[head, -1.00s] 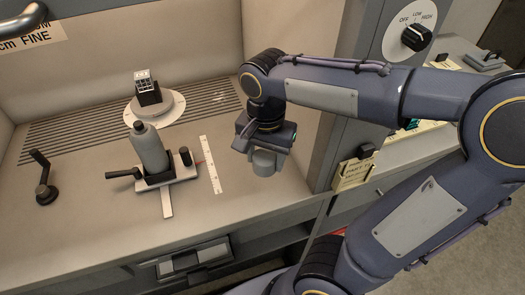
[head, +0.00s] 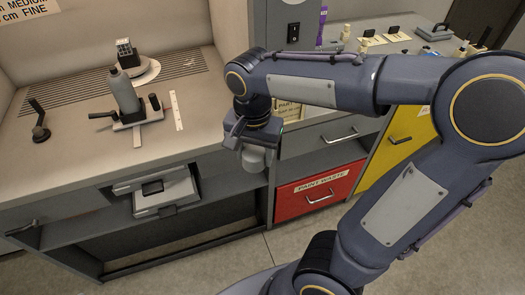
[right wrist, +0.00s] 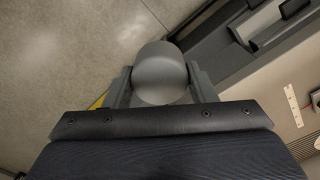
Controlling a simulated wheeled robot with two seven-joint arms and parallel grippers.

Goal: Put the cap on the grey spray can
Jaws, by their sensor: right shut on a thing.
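The grey spray can (head: 124,92) stands upright in a small clamp holder (head: 139,119) on the booth bench, at the left of the head view. Its narrow top shows no cap on it. My right gripper (head: 257,160) is shut on a grey rounded cap (right wrist: 160,72), which sits between the two fingers in the right wrist view. In the head view the cap (head: 254,160) hangs below the gripper, in front of the cabinet and well to the right of the can. My left gripper is not in view.
Behind the can is a white round turntable (head: 146,71) with a dark block on it. A white ruler strip (head: 176,111) lies right of the holder, and a black crank handle (head: 40,119) stands at left. A red paint waste drawer (head: 318,192) is right of my gripper.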

